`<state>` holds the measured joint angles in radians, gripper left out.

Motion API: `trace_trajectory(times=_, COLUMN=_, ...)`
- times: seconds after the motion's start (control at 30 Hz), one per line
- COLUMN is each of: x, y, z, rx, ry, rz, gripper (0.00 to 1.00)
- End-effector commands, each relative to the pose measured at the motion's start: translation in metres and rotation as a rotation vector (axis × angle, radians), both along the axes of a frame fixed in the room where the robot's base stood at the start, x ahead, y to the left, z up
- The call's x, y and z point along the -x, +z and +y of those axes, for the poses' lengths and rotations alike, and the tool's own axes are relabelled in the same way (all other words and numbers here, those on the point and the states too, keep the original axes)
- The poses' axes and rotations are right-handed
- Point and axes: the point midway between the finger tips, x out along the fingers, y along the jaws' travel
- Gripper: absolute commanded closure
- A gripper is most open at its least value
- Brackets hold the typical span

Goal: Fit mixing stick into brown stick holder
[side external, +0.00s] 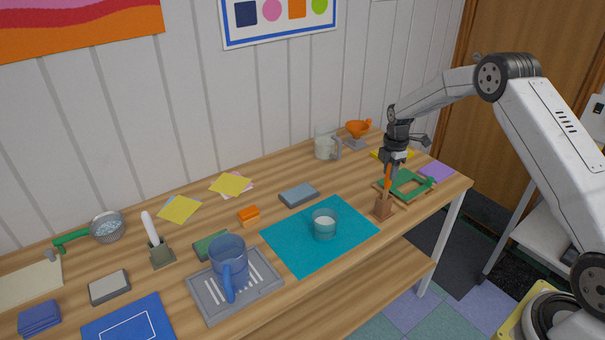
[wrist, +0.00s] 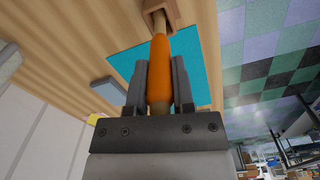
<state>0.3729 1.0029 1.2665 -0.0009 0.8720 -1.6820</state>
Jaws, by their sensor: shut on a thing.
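The mixing stick has an orange grip (side external: 388,178) and stands nearly upright over the brown stick holder (side external: 382,208) at the right of the table. My gripper (side external: 393,166) is shut on the orange part from above. In the wrist view the orange grip of the mixing stick (wrist: 160,75) lies between the two fingers of my gripper (wrist: 160,85). Its pale tip end points into the opening of the brown stick holder (wrist: 160,12). How deep the tip sits is hidden.
A teal mat (side external: 290,250) with a glass cup (side external: 324,224) is to the left. A grey tray (side external: 205,305) with a blue jug (side external: 229,262) stands farther left. The table's front edge is close to the holder.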

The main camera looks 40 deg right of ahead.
Motion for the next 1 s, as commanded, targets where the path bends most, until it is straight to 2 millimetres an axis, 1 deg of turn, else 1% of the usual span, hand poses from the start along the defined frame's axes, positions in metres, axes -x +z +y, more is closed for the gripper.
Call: trace_trajectory(times=1.0, x=0.0, y=-0.018, z=0.0, rx=0.0, ry=0.0, rz=0.0, gripper=1.0)
